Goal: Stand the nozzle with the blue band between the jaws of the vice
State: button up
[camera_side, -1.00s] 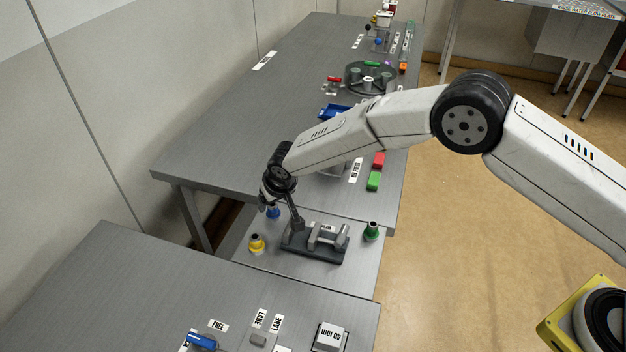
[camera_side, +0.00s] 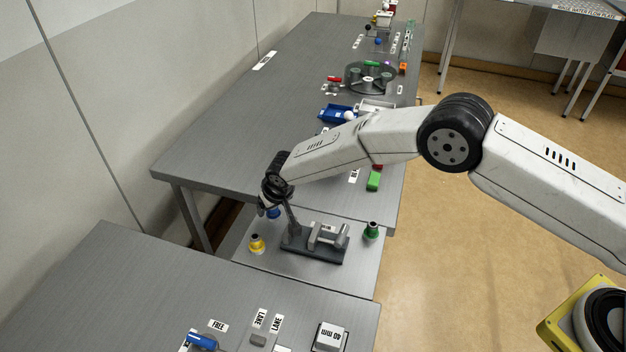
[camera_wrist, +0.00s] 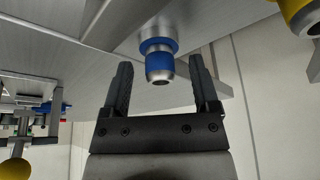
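The nozzle with the blue band (camera_side: 273,213) stands on the low bench, at the back left of the vice, partly hidden by my gripper (camera_side: 268,205). In the wrist view the blue-banded nozzle (camera_wrist: 159,62) lies between and a little beyond the tips of my gripper (camera_wrist: 160,75). The two fingers are apart, with a gap on each side of the nozzle. The grey vice (camera_side: 322,246) stands on the same bench with its jaws apart. No nozzle shows between its jaws.
A yellow-banded nozzle (camera_side: 257,245) stands left of the vice and a green one (camera_side: 372,231) right of it. Larger tables lie behind and in front.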

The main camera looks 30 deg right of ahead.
grip_shut()
jog(key=shift+r, duration=0.1)
jog(key=shift+r, duration=1.6)
jog(key=s+d+r, duration=0.5)
jog(key=s+r, duration=0.4)
jog(key=s, duration=0.4)
jog(key=shift+r, duration=0.3)
jog(key=shift+d, duration=0.1)
jog(key=shift+w+f+n, duration=0.1)
jog(key=shift+f+n, duration=0.1)
jog(key=shift+n, duration=0.1)
